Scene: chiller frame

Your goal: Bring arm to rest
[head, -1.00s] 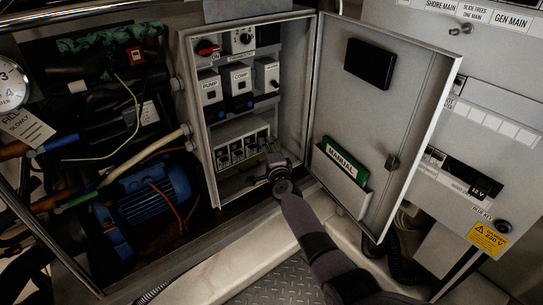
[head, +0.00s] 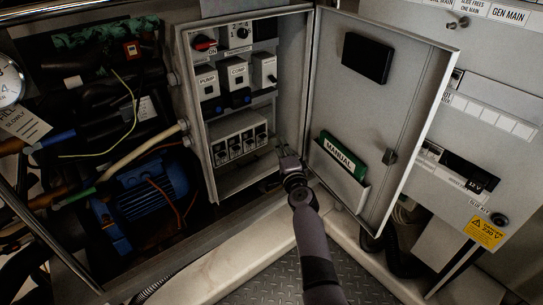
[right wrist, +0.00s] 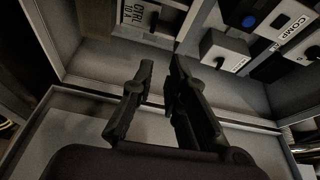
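My right arm reaches up from the bottom of the head view. Its gripper (head: 284,155) is at the lower right corner of the open grey control cabinet (head: 187,120), near the hinge side of the door. In the right wrist view the two dark fingers (right wrist: 158,92) stand apart with nothing between them, so the gripper is open and empty. Beyond the fingers are the cabinet's inside and a block labelled CTRL (right wrist: 147,14). I cannot tell from the pictures if the gripper touches the cabinet. My left gripper is not in view.
The open cabinet door (head: 385,110) with a green manual (head: 338,152) in its pocket stands right of my arm. Left are a blue motor (head: 150,193), hoses and wires. Switches labelled PUMP (head: 207,84) and COMP (head: 237,74) are inside. Chequered floor (head: 280,280) lies below.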

